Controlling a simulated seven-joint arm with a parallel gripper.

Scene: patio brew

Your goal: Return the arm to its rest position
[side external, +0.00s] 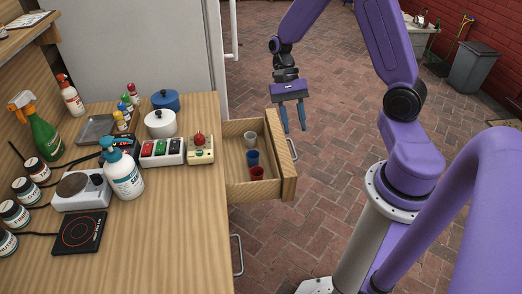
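My gripper (294,129) hangs in the air near the far right end of the open drawer (284,165), over the brick floor side in the picture. Its two blue fingers point down and stand apart, with nothing between them. My purple arm reaches from the right side of the view up past the top edge and back down to the gripper.
The drawer holds a white cup (251,139), a blue cup (253,157) and a red cup (257,173). The wooden counter (165,235) carries bottles, pots, switches (162,151) and a hot plate (79,232). Brick floor (325,70) lies open behind the gripper.

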